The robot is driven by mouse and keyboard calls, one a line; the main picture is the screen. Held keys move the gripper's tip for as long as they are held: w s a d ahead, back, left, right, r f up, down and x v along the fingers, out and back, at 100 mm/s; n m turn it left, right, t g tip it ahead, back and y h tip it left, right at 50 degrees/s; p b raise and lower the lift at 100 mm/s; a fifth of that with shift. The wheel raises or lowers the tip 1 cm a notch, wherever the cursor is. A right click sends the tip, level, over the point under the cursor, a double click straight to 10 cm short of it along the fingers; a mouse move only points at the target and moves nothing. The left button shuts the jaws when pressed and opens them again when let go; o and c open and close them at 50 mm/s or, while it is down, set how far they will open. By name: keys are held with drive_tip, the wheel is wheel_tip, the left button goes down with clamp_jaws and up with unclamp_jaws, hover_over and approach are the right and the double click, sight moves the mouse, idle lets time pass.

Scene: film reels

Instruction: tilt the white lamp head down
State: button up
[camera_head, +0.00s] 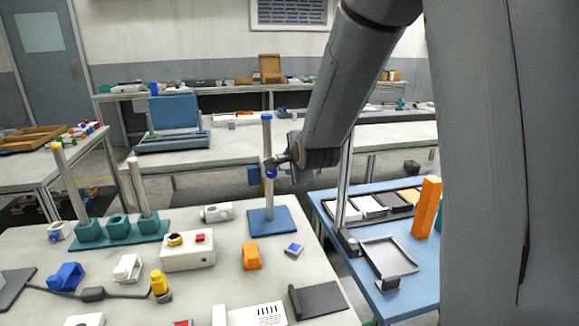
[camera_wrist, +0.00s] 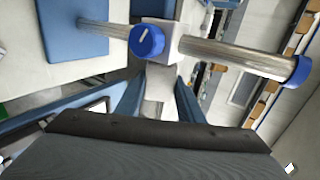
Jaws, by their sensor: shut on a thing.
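A metal post with a blue top (camera_head: 267,135) stands upright on a square blue base (camera_head: 272,222) on the near table. In the wrist view, a white head (camera_wrist: 158,33) with a round blue knob (camera_wrist: 147,40) sits around the post (camera_wrist: 225,58). I take this for the lamp head; no lamp opening shows. My gripper (camera_wrist: 158,88) has its blue fingers on either side of a pale tab below the white head and is shut on it. In the head view my gripper (camera_head: 274,163) reaches the post from the right, and the white head is mostly hidden.
A white cylindrical part (camera_head: 217,212) lies left of the base. A white box with buttons (camera_head: 188,252), an orange block (camera_head: 251,257) and green stands (camera_head: 118,228) share the table. An orange upright block (camera_head: 427,208) stands on the blue table at right.

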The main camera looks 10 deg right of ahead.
idle(0.3)
drive_tip(key=o, duration=1.1)
drive_tip(key=shift+c, duration=0.2)
drive_tip(key=v, duration=0.7)
drive_tip(key=shift+s+r+b, duration=0.15)
drive_tip(key=shift+s+b, duration=0.25)
